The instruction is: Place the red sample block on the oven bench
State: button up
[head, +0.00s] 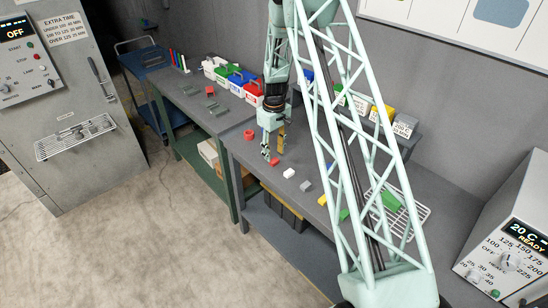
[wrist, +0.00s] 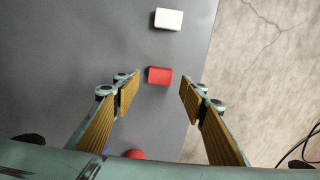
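The red sample block (head: 275,161) lies on the grey bench (head: 262,178) near its front edge. My gripper (head: 273,152) is above it, pointing down. In the wrist view, my gripper (wrist: 160,84) is open, and the red block (wrist: 160,75) shows between the two fingertips with gaps on both sides. It looks to lie below the tips, not touched. No label marks which bench is the oven bench; an oven-like unit (head: 505,255) with a "20 C READY" display stands at the right end, and a large grey cabinet (head: 65,90) at the left.
A white block (head: 289,173) and a grey block (head: 306,186) lie right of the red one. A red round piece (head: 249,134) is to its left. A wire rack (head: 402,212) lies further right. The green-legged bench (head: 205,108) holds coloured bins (head: 232,80) and small pieces.

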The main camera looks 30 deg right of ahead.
notch_tip(320, 180, up, 8)
jog(key=b, duration=0.1)
dwell(0.5)
jog(key=shift+r, duration=0.2)
dwell(0.5)
notch_tip(320, 180, up, 19)
jog(key=t, duration=0.1)
send_over(274, 161)
jog(key=s+a, duration=0.6)
jog(key=a, duration=0.1)
jog(key=s+a+r+m+t, duration=0.1)
jog(key=s+a+r, duration=0.3)
jog(key=s+r, duration=0.35)
jog(key=s+a+r, duration=0.4)
jog(key=s+r, duration=0.3)
jog(key=r, duration=0.1)
jog(key=s+a+r+m, duration=0.15)
jog(key=s+r, duration=0.25)
jog(key=s, duration=0.4)
jog(key=s+a+r, duration=0.3)
jog(key=s+r, duration=0.1)
jog(key=s, duration=0.3)
jog(key=s+a+t, duration=0.1)
jog(key=s+a, duration=0.1)
jog(key=s, duration=0.7)
jog(key=s+a, duration=0.1)
jog(key=s, duration=0.9)
jog(key=shift+a+f+t, duration=0.4)
